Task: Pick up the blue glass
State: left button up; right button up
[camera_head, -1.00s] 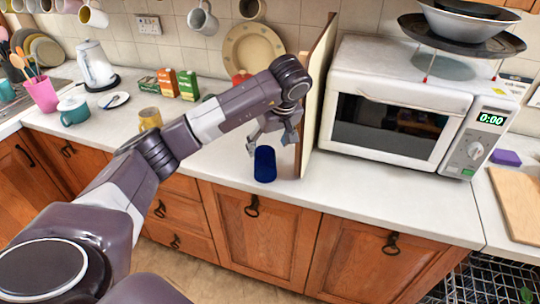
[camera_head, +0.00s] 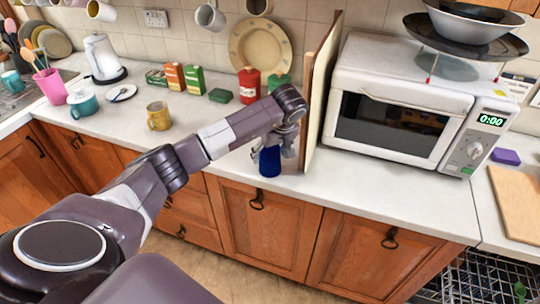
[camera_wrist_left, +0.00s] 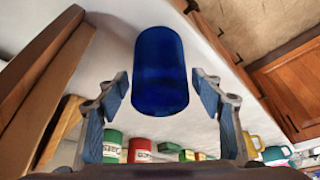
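The blue glass (camera_head: 270,162) stands on the white worktop near its front edge, left of the upright wooden board. My left gripper (camera_head: 272,150) is at the glass, its fingers to either side in the head view. In the left wrist view the glass (camera_wrist_left: 161,72) lies between and a little beyond the two open fingers (camera_wrist_left: 166,108), with a gap on both sides. The left gripper is open and holds nothing. My right gripper is not in view.
The upright board (camera_head: 319,92) stands close right of the glass, with the microwave (camera_head: 400,112) beyond it. A yellow mug (camera_head: 158,116), a red canister (camera_head: 249,86) and a green box (camera_head: 220,96) stand behind and left.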

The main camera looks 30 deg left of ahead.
pick_arm(q)
jog(key=c, duration=1.3)
jog(key=shift+o, duration=0.2)
jog(key=shift+r, duration=0.15)
jog(key=shift+w+r, duration=0.1)
jog(key=shift+r, duration=0.5)
notch_tip(320, 180, up, 19)
jog(key=b, duration=0.3)
jog(key=shift+f, duration=0.15)
